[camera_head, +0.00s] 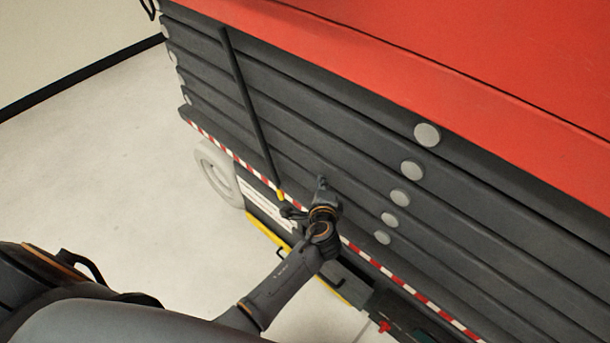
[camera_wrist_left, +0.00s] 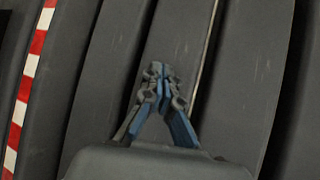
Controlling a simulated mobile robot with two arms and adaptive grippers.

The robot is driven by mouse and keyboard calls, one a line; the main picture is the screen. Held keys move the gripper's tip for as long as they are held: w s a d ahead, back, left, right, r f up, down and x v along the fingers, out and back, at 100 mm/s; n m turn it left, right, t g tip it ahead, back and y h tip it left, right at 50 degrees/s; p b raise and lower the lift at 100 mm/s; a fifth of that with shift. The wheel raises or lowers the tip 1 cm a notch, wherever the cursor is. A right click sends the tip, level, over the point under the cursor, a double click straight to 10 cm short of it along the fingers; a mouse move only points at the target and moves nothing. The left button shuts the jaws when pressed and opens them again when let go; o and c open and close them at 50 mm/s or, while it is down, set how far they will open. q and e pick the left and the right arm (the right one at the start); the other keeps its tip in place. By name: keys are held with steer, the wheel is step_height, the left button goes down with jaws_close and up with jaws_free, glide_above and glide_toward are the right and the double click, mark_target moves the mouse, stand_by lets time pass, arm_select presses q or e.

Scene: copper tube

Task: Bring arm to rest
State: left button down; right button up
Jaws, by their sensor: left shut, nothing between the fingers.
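My left gripper (camera_head: 320,185) is in front of the dark grey stacked beams of a large lift machine (camera_head: 300,130). Its arm comes in from the lower left in the head view. In the left wrist view the gripper (camera_wrist_left: 160,70) is shut, its fingertips together with nothing between them. The grey beams (camera_wrist_left: 235,80) fill the background behind it; whether the fingertips touch them I cannot tell. My right gripper is not in view. No copper tube can be made out.
A red platform (camera_head: 480,60) tops the machine. A dark rod with a yellow end (camera_head: 250,110) slants across the beams, left of my gripper. A red-and-white striped edge (camera_head: 420,295) and a pale wheel (camera_head: 217,172) are lower down. The floor (camera_head: 110,150) at left is clear.

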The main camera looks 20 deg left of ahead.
arm_select(q)
steer(key=shift+s+d+r, duration=0.1)
steer(key=shift+d+r, duration=0.1)
steer(key=shift+d, duration=0.1)
steer(key=s+a+f+n+g+h+p, duration=0.1)
steer(key=s+f+n+g+h, duration=0.15)
steer(key=s+f, duration=0.85)
steer(key=s+f+n+g+h, duration=0.15)
steer(key=s+f+g, duration=0.4)
steer(key=f, duration=0.85)
steer(key=s+a+f+n+g, duration=0.1)
steer(key=s+a+f+n, duration=0.1)
steer(key=s, duration=0.9)
steer(key=s+a+f+n+g+p, duration=0.1)
steer(key=s+f+n, duration=0.4)
steer(key=s, duration=0.6)
steer(key=s+a+f+n+g, duration=0.2)
steer(key=s+a+f+n, duration=0.1)
steer(key=s, duration=0.8)
step_height(320, 180, down, 3)
steer(key=shift+a+r+n+h, duration=0.1)
steer(key=shift+a+n+h, duration=0.2)
steer(key=shift+a+h, duration=0.15)
